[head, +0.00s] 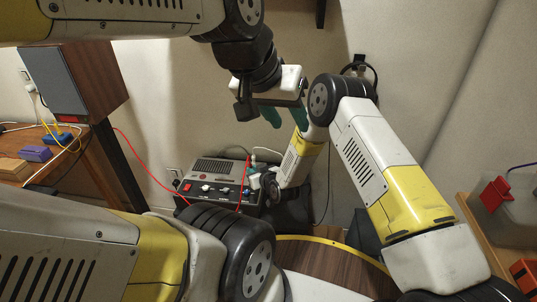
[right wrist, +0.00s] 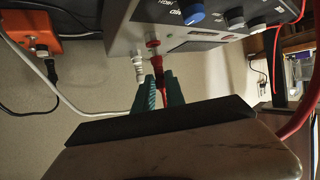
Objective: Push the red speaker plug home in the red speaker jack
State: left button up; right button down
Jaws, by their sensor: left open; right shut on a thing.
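The red speaker plug (right wrist: 159,74) is held between the green fingers of my right gripper (right wrist: 161,92) in the right wrist view. Its front end is at the red speaker jack (right wrist: 152,40), in line with it; I cannot tell how deep it sits. The jack is on the panel of the grey amplifier (right wrist: 124,32), which also shows in the head view (head: 198,190). There my right gripper (head: 254,176) is at the amplifier's right side, its fingertips hard to make out. My left gripper (head: 285,116) is open and empty, above and right of the amplifier.
A white plug (right wrist: 139,70) sits beside the red one. The red cable (head: 150,172) runs from near the grey speaker (head: 60,82) towards the amplifier. A wooden bench (head: 75,160) is at left, a grey bin (head: 515,205) at right. An orange box (right wrist: 35,28) hangs at upper left.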

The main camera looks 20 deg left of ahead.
jog(key=shift+f, duration=0.8)
jog(key=c, duration=1.3)
grip_release()
jog(key=shift+v, duration=3.9)
